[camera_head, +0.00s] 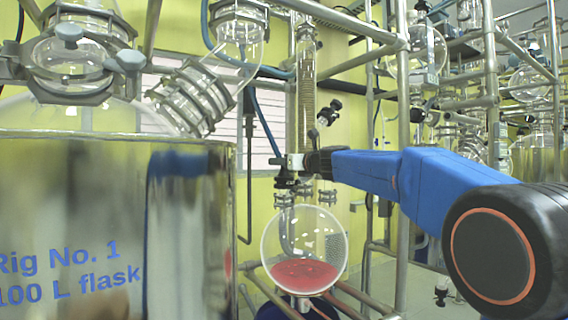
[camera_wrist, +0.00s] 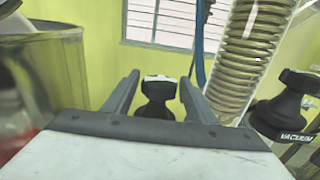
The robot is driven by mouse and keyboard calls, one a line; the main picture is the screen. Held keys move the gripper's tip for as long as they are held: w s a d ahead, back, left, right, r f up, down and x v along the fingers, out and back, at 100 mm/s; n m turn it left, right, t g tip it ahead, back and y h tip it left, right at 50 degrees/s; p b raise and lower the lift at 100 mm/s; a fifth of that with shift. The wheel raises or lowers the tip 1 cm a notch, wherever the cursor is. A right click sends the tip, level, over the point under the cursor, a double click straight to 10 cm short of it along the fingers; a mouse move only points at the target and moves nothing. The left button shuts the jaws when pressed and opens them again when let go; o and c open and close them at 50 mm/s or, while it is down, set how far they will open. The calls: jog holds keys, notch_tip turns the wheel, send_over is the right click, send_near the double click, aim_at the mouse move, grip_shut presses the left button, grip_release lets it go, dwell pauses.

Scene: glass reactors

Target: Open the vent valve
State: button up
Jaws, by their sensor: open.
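In the wrist view, a black valve knob (camera_wrist: 156,100) with a pale top stands between the two dark fingers of my gripper (camera_wrist: 159,82). Gaps show on both sides of the knob, so the fingers look apart from it. No label can be read on this knob, but its place fits the vent valve. A second black knob (camera_wrist: 290,108), marked VACUUM, is outside the fingers at right. In the head view, my gripper (camera_head: 280,161) is at the glass column's valves, above the round flask (camera_head: 304,250) with red liquid. The knob between the fingers is hard to make out there.
A coiled glass condenser (camera_wrist: 248,50) rises close to the right finger in the wrist view. A large shiny vessel (camera_head: 115,235) marked Rig No. 1 stands at left in the head view. Metal frame poles (camera_head: 403,130) stand behind my arm.

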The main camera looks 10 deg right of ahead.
jog(key=shift+c, duration=0.4)
jog(key=c, duration=0.8)
jog(key=shift+w+n+g+y, duration=0.1)
jog(key=shift+n+g+y, duration=1.3)
jog(key=shift+y, duration=0.8)
jog(key=shift+n+g+y, duration=2.6)
jog(key=shift+n+g, duration=0.2)
jog(key=shift+g, duration=0.1)
jog(key=o, duration=0.9)
jog(key=shift+t, duration=0.3)
